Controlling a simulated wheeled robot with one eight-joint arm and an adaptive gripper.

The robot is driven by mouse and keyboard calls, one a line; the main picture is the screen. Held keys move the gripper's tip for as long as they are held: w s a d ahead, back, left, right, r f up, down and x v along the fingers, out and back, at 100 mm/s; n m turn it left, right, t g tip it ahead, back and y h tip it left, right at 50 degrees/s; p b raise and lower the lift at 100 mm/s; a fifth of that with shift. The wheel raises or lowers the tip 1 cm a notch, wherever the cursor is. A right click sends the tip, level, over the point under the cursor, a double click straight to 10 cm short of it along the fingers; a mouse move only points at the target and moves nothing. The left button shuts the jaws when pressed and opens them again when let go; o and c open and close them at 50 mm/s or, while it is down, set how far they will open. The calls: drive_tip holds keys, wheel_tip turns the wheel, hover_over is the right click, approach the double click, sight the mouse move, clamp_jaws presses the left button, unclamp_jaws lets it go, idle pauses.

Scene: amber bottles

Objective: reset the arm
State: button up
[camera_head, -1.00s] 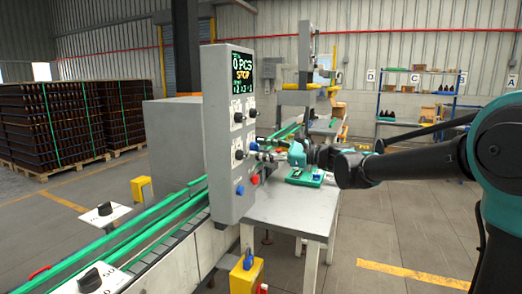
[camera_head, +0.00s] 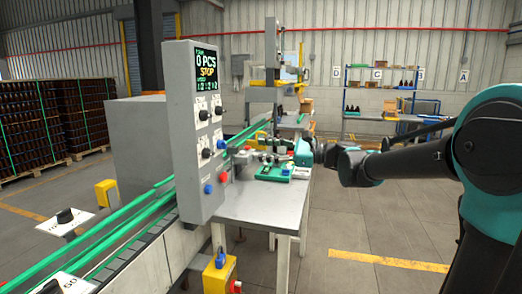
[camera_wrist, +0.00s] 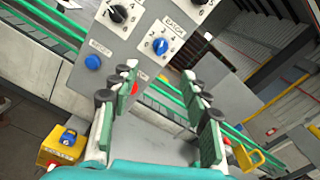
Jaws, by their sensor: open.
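My gripper (camera_head: 258,155) is at the end of my black and teal arm, above the grey table (camera_head: 260,205) and just right of the control panel (camera_head: 192,130) in the head view. Its fingers point left toward the panel. In the wrist view my gripper (camera_wrist: 160,82) has its two green-padded fingers spread apart with nothing between them. Beyond them the panel (camera_wrist: 130,55) shows black and blue knobs, and a red button (camera_wrist: 141,88) partly hidden by a finger.
A green conveyor (camera_head: 125,230) runs left of the table. A yellow box (camera_head: 219,275) stands at the table's front. Bottle crates (camera_head: 60,120) stand far left, shelves (camera_head: 380,100) far right. Floor right is clear.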

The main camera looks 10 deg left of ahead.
drive_tip(key=s+d+f+n+t+h, duration=0.1)
drive_tip(key=s+d+f+n+h, duration=0.15)
drive_tip(key=d+f, duration=0.4)
drive_tip(key=s+d+f+n+h, duration=0.2)
drive_tip(key=s+d+f+h, duration=0.15)
drive_tip(key=f, duration=0.65)
drive_tip(key=s+d+f+n+t+h, duration=0.1)
drive_tip(key=s+d+f+n+h, duration=0.2)
drive_tip(key=f, duration=0.5)
drive_tip(key=s+d+f+n+h, duration=0.3)
drive_tip(key=d+f, duration=0.4)
drive_tip(key=d, duration=0.3)
drive_tip(key=s+d+f+n+t+h, duration=0.1)
drive_tip(key=s+d+f+n+h, duration=0.2)
drive_tip(key=s+d+f+h, duration=0.3)
drive_tip(key=d+f, duration=0.1)
drive_tip(key=d, duration=0.4)
drive_tip(key=shift+f, duration=0.35)
